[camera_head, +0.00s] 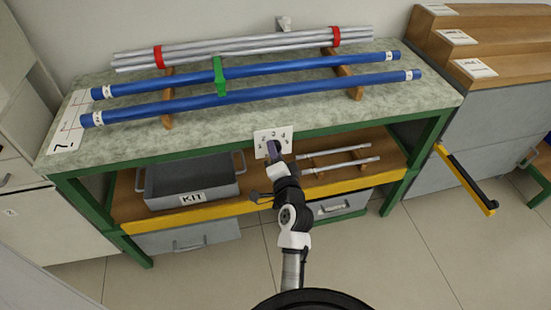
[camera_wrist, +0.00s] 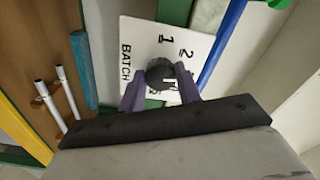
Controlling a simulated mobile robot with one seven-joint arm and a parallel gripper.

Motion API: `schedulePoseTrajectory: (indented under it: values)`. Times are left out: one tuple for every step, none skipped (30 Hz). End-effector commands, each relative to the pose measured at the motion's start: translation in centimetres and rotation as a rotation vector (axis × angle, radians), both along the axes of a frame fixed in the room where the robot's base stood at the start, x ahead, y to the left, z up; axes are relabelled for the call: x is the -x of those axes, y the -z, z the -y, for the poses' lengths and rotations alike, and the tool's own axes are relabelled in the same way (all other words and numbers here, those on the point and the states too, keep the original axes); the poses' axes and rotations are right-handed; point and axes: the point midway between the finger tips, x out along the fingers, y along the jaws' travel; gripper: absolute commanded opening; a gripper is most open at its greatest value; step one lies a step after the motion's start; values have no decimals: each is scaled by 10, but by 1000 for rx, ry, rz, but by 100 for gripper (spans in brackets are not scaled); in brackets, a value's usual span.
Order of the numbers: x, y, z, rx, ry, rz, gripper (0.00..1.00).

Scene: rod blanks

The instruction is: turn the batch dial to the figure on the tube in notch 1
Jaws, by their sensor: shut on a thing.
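The batch dial plate (camera_head: 273,141) is a white card with figures on the workbench's green front rail. In the wrist view the plate (camera_wrist: 133,38) shows "BATCH", 1 and 2; other figures are partly hidden. A dark round knob (camera_wrist: 160,73) sits at its middle. My gripper (camera_head: 273,151) is shut on the knob, a purple finger on each side. The knob's pointer direction cannot be told. Two blue tubes, a rear one (camera_head: 280,67) and a front one (camera_head: 260,98), lie across wooden notched rests. White bands at their ends carry small marks too small to read.
Grey rods (camera_head: 245,47) with red clamps lie at the back, and a green clip (camera_head: 219,77) is at the rear tube. Below the top are a grey KIT tray (camera_head: 191,182) and thin pale rods (camera_head: 340,165). A yellow-and-black bar (camera_head: 467,180) juts out at right.

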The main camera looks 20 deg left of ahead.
Motion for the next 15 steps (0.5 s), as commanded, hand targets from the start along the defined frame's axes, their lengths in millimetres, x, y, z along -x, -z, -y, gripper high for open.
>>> schedulePoseTrajectory:
  values:
    - [0, 3, 0, 37, -1, 30, 11]
    - [0, 3, 0, 60, 0, 47, 11]
    - [0, 3, 0, 91, 0, 68, 11]
    - [0, 4, 0, 115, 0, 83, 11]
    - [0, 4, 0, 139, -1, 98, 11]
    - [0, 4, -1, 168, -1, 119, 11]
    - [0, 3, 0, 191, 0, 135, 11]
    - [0, 3, 0, 213, 0, 150, 11]
    - [0, 3, 0, 241, -1, 169, 11]
    - [0, 3, -1, 262, -1, 183, 11]
    - [0, 4, 0, 283, -1, 196, 11]
    - [0, 3, 0, 309, -1, 213, 11]
    - [0, 3, 0, 327, 0, 227, 11]
    - [0, 3, 0, 343, 0, 238, 11]
    - [0, 3, 0, 367, -1, 253, 11]
